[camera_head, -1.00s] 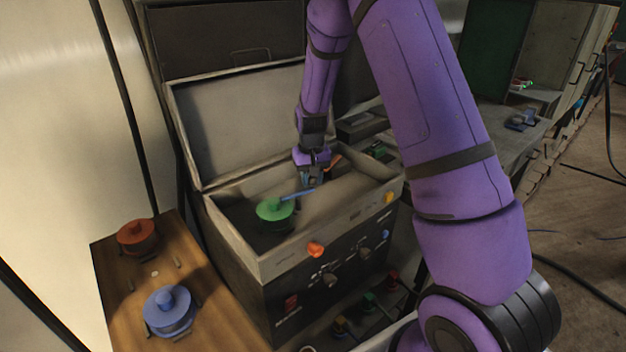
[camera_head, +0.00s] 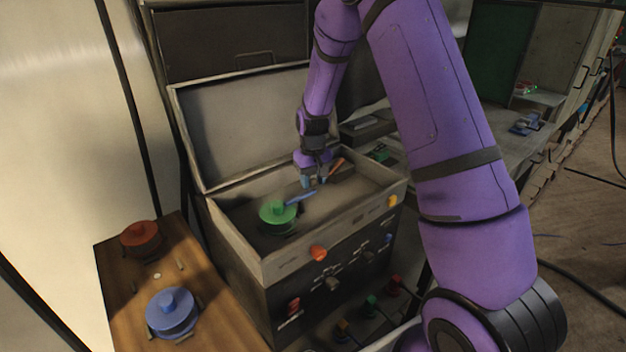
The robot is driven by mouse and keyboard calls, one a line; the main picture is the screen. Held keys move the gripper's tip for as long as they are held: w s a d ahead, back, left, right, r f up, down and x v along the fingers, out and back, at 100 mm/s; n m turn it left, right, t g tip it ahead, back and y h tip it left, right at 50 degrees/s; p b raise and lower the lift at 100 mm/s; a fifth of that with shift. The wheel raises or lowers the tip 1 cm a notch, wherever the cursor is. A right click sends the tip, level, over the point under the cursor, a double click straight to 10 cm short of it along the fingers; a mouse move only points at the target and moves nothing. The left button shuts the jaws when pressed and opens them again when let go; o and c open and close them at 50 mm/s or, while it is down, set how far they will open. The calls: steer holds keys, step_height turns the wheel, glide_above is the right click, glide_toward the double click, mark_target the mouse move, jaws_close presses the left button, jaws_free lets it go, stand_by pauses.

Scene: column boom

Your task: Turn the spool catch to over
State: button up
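Inside the open chest a green spool (camera_head: 278,213) sits at the left. A blue lever (camera_head: 300,197), which looks like the spool catch, reaches from beside the spool up to the right. My gripper (camera_head: 315,182) points down into the chest at the lever's right end. Its two fingertips show apart with a gap between them. I cannot tell whether they touch the lever. An orange-brown piece (camera_head: 337,165) shows just behind the gripper.
The chest's front rim (camera_head: 290,262) carries an orange knob (camera_head: 318,253) and a yellow one (camera_head: 392,201). Its lid (camera_head: 240,125) stands open behind. A wooden board (camera_head: 215,300) at the left holds a red spool (camera_head: 141,237) and a blue spool (camera_head: 171,312).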

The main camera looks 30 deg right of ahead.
steer(key=shift+o, duration=0.9)
step_height(320, 180, up, 11)
stand_by(0.4)
steer(key=s+a+r+t, duration=0.3)
steer(key=s+r, duration=1.3)
steer(key=s+a+r+t, duration=0.1)
steer(key=s, duration=0.8)
steer(key=s+a+r+t, duration=0.1)
steer(key=s+r, duration=0.1)
steer(key=s, duration=0.8)
steer(key=shift+a+r+n, duration=0.2)
steer(key=shift+r+n, duration=0.05)
steer(key=shift+n, duration=0.05)
steer(key=shift+w, duration=0.2)
